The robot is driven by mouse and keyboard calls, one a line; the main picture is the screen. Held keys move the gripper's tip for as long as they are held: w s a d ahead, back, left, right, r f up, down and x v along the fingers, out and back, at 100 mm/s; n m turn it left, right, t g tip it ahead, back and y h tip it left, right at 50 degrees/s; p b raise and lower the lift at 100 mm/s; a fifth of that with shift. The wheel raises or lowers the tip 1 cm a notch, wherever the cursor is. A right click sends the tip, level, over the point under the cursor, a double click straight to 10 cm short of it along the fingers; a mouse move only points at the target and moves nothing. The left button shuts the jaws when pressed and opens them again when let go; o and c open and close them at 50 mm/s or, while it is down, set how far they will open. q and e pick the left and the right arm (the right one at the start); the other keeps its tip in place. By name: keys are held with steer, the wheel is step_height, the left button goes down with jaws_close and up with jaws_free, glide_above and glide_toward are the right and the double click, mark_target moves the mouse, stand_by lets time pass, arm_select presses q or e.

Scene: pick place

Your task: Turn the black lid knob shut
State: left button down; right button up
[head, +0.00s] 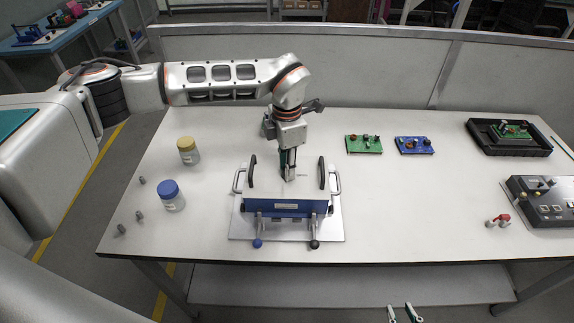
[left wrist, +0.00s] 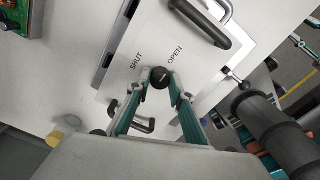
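A box with a blue front (head: 270,207) and a pale lid stands on a plate at the table's middle. The black lid knob (left wrist: 161,77) shows in the left wrist view, on the lid (left wrist: 203,75) near the printed words SHUT and OPEN. My left gripper (head: 288,178) reaches down over the lid. In the left wrist view its two fingertips (left wrist: 160,84) press against the knob from both sides. In the head view the gripper hides the knob. My right gripper (head: 402,310) shows only its tips at the bottom edge, apart and empty, in front of the table.
Black lid handles (head: 253,171) and metal side handles flank my left gripper. A blue-lidded jar (head: 171,197) and yellow-lidded jar (head: 188,151) stand left. Green (head: 364,145) and blue (head: 414,146) boards, a black tray (head: 482,139) and a control box (head: 543,214) lie right.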

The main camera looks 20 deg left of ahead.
arm_select(q)
steer(key=shift+n, duration=1.1)
steer(key=n, duration=0.3)
steer(key=shift+n+b, duration=0.3)
steer(key=n, duration=0.3)
steer(key=shift+n, duration=0.4)
steer(key=n, duration=0.5)
steer(key=shift+b, duration=0.4)
steer(key=shift+n, duration=1.6)
